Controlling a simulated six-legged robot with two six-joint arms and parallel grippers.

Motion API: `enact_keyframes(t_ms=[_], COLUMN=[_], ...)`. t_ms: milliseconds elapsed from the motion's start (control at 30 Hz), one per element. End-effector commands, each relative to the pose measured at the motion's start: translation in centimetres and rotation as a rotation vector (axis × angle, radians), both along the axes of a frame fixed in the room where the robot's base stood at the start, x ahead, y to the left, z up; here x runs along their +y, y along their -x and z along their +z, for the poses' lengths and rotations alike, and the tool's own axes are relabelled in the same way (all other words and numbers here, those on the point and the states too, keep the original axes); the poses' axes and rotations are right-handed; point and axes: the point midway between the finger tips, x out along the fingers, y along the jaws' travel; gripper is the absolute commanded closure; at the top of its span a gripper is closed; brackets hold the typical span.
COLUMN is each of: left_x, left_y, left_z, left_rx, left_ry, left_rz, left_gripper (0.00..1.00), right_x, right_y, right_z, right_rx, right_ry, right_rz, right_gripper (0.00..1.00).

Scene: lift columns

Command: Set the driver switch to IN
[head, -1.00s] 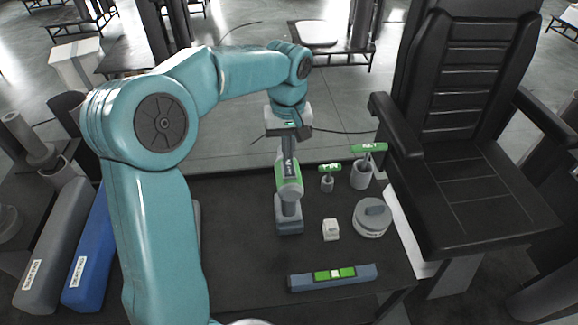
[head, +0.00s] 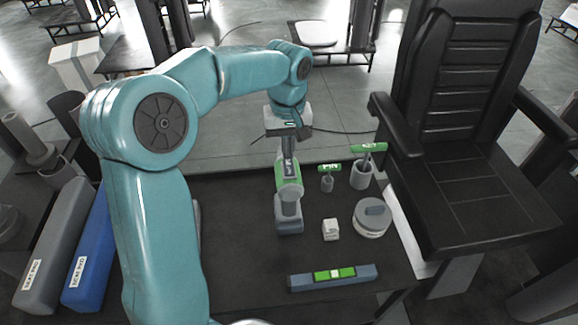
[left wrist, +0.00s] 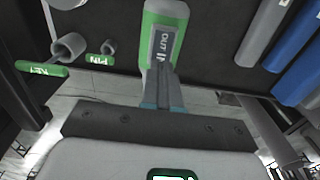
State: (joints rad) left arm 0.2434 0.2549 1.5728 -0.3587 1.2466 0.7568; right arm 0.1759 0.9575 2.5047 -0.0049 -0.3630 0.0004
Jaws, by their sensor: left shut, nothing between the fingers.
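The driver (head: 288,192) stands on the dark table in the head view, with a green and grey body and a grey-blue foot. In the left wrist view the driver (left wrist: 152,20) shows a dark switch plate (left wrist: 164,42) marked OUT, with a second label partly covered by my fingers. My left gripper (head: 288,158) is shut and empty, its fingertips right at the driver's upper end. In the left wrist view the fingers (left wrist: 163,85) overlap the near end of the plate. I cannot tell whether they touch it or how the switch is set. My right gripper is not in view.
Right of the driver are two green-handled keys, PIN (head: 329,168) and KEY (head: 369,147), in grey holders, a white block (head: 331,230) and a grey round cap (head: 371,220). A level (head: 302,282) lies in front. A black seat (head: 480,200) stands right; grey and blue bars (head: 90,265) lie left.

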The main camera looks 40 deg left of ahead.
Motion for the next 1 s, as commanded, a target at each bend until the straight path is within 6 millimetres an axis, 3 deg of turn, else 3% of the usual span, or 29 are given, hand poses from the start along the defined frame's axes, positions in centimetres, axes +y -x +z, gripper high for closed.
enact_keyframes(t_ms=[1000], left_x=[0.0], left_y=[0.0], left_z=[-1.3], left_rx=[0.000], left_ry=[0.000], left_rz=[0.000], left_gripper=[1.00], right_x=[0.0], right_y=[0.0], right_z=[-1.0], right_rx=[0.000], right_ry=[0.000], right_rz=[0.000], right_gripper=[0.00])
